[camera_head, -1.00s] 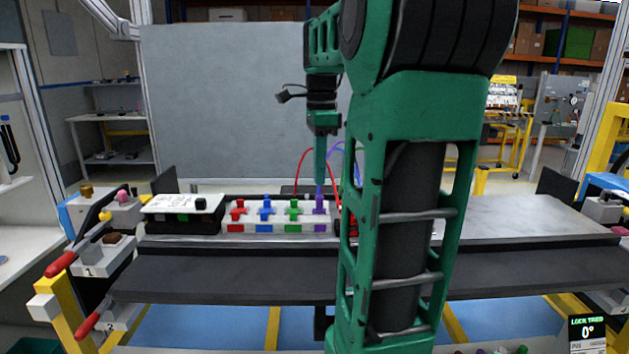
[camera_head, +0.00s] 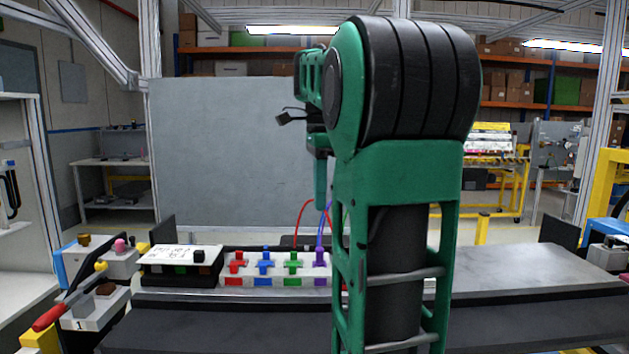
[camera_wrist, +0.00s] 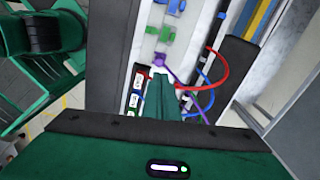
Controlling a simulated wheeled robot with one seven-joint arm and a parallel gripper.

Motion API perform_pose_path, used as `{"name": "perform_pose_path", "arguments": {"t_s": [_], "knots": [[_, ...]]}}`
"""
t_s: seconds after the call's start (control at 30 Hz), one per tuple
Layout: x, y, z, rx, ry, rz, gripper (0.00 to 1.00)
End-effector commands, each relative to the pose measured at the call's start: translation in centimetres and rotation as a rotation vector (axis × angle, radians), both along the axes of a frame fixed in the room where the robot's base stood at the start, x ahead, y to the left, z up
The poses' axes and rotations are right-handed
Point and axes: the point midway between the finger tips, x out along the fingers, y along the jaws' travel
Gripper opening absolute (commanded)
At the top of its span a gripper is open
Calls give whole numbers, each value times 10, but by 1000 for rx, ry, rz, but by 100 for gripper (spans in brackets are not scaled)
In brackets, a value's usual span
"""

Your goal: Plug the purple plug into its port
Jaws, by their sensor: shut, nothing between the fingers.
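The purple plug (camera_head: 319,258) stands upright at the right end of the white port block (camera_head: 251,283), above a purple mark. It looks about level with the red, blue and green plugs; how deep it sits I cannot tell. Its purple cable rises from it. In the wrist view the purple plug (camera_wrist: 159,63) lies just beyond my fingertips. My gripper (camera_head: 320,206) is shut and empty, pointing down above the plug with a clear gap between them. In the wrist view my gripper (camera_wrist: 160,80) shows its fingers together. My arm hides the block's right side.
Green (camera_head: 294,259), blue (camera_head: 265,259) and red (camera_head: 237,259) plugs stand left of the purple one. A red cable (camera_head: 299,220) arches beside the gripper. A black-and-white box (camera_head: 180,265) stands left of the block. The metal table (camera_head: 520,265) is bare at the right.

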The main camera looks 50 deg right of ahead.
Motion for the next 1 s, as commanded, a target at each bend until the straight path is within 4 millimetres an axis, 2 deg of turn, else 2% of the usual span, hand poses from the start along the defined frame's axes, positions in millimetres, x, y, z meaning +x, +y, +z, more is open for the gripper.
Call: {"name": "perform_pose_path", "arguments": {"t_s": [0.7, 1.0], "knots": [[1, -2, 19, 1, 2, -3, 0], [2, -2, 41, 1, 1, -1, 0]]}}
